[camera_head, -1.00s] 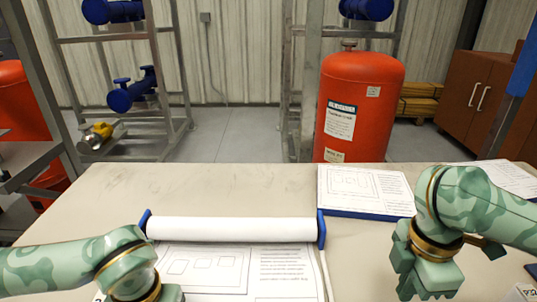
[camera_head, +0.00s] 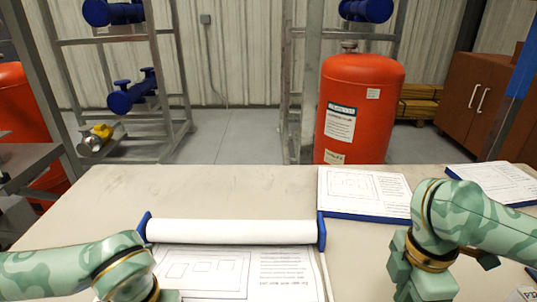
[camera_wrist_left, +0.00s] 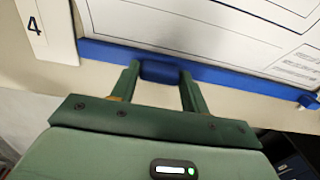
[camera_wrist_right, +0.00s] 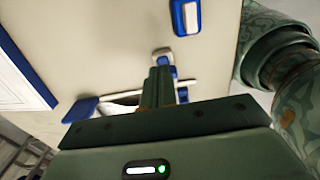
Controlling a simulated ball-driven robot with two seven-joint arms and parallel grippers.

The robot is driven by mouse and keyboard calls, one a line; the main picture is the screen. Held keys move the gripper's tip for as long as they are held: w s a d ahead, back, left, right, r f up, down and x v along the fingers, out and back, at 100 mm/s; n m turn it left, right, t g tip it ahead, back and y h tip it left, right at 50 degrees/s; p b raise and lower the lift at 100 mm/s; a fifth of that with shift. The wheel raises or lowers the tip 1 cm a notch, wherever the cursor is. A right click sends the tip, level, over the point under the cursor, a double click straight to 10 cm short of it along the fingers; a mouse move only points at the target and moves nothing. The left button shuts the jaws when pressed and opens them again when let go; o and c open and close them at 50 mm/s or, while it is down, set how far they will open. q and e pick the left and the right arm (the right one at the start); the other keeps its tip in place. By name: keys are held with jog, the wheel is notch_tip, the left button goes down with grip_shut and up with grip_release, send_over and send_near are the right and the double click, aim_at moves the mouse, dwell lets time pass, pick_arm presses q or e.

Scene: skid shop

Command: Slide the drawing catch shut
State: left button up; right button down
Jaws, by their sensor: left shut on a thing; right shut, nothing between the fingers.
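A white drawing roll (camera_head: 232,231) with blue end caps lies across the table, its printed sheet (camera_head: 270,275) spread toward me. In the left wrist view a blue bar (camera_wrist_left: 220,74) edges the sheet. My left gripper (camera_wrist_left: 160,82) is shut on a blue tab (camera_wrist_left: 160,68) at that bar; in the head view its fingers are out of frame. My right gripper (camera_wrist_right: 158,90) is shut and empty over the table. Beyond its fingertips is a small blue-and-white piece (camera_wrist_right: 163,56), possibly the catch. A larger blue piece with a pale slot (camera_wrist_right: 186,17) lies past it.
A blue-edged printed board (camera_head: 365,190) lies behind my right gripper, and another (camera_head: 492,183) lies at the right. A card marked 4 (camera_wrist_left: 40,25) lies beside the sheet. A red tank (camera_head: 358,110) stands behind the table. The table's back left is bare.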

pick_arm(q)
jog(key=shift+s, duration=0.1)
pick_arm(e)
jog(key=shift+f, duration=2.9)
pick_arm(q)
jog(key=shift+f, duration=0.1)
pick_arm(e)
jog(key=shift+a, duration=0.15)
jog(key=shift+a, duration=2.85)
notch_tip(320, 180, up, 9)
